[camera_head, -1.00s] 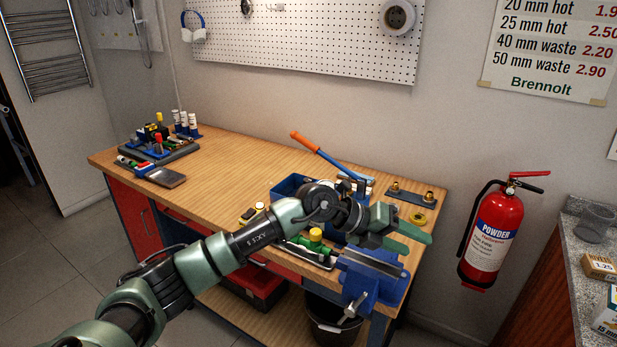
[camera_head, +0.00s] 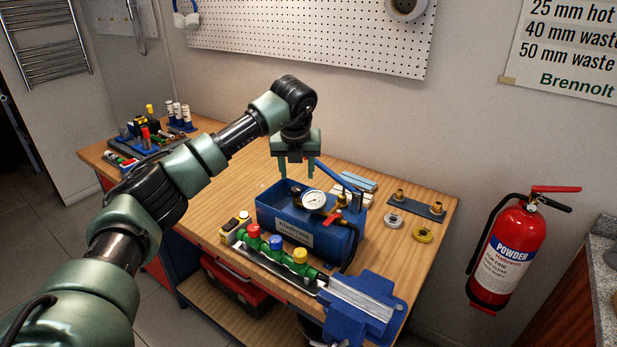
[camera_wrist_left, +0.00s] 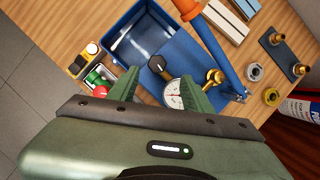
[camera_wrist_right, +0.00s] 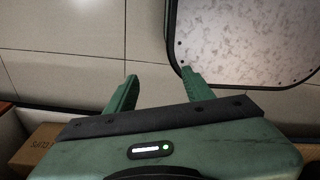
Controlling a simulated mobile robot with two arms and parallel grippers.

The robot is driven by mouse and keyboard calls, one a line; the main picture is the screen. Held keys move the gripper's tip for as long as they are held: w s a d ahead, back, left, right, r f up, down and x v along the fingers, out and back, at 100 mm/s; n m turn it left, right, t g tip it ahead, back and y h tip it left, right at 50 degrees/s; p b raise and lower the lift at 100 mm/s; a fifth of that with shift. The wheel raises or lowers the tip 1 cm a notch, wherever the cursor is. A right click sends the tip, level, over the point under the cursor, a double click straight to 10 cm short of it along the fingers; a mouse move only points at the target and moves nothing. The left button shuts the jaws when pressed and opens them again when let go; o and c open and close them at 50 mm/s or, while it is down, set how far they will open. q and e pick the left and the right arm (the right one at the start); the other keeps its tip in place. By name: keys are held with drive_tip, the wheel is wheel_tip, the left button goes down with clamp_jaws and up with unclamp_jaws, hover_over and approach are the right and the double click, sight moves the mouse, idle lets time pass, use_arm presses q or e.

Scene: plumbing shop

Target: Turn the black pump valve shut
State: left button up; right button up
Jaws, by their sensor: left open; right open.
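The blue test pump (camera_head: 300,236) with a white-faced gauge (camera_head: 314,200) stands on the bench. In the left wrist view, the black pump valve (camera_wrist_left: 157,65) is a round knob with a dark bar, beside the gauge (camera_wrist_left: 174,91). My left gripper (camera_head: 296,173) is open and points down above the pump. In its wrist view, the knob appears between and just beyond the fingertips (camera_wrist_left: 158,76), apart from them. My right gripper (camera_wrist_right: 160,75) is open and empty, away from the bench.
The pump's blue lever (camera_wrist_left: 215,50) with an orange grip rises close to the left gripper. A manifold with red, blue and yellow caps (camera_head: 276,243) and a blue vise (camera_head: 362,303) lie in front. Brass fittings (camera_head: 418,203) sit at right. The bench's middle left is clear.

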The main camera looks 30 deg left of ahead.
sight(296, 189)
use_arm(q)
drive_tip(key=x, duration=0.1)
drive_tip(key=p+x, duration=0.1)
drive_tip(key=x, duration=0.1)
drive_tip(key=shift+s+a+f+p, duration=0.25)
drive_tip(key=shift+f+p, duration=0.15)
drive_tip(key=shift+f, duration=0.05)
drive_tip(key=x, duration=0.2)
drive_tip(key=shift+w+f, duration=0.2)
drive_tip(key=shift+w, duration=0.1)
drive_tip(key=shift+w+a+f+p, duration=0.1)
drive_tip(key=shift+w+f+p, duration=0.05)
drive_tip(key=shift+f+p, duration=0.2)
clamp_jaws()
use_arm(e)
drive_tip(key=shift+s+r, duration=1)
drive_tip(key=shift+r, duration=0.1)
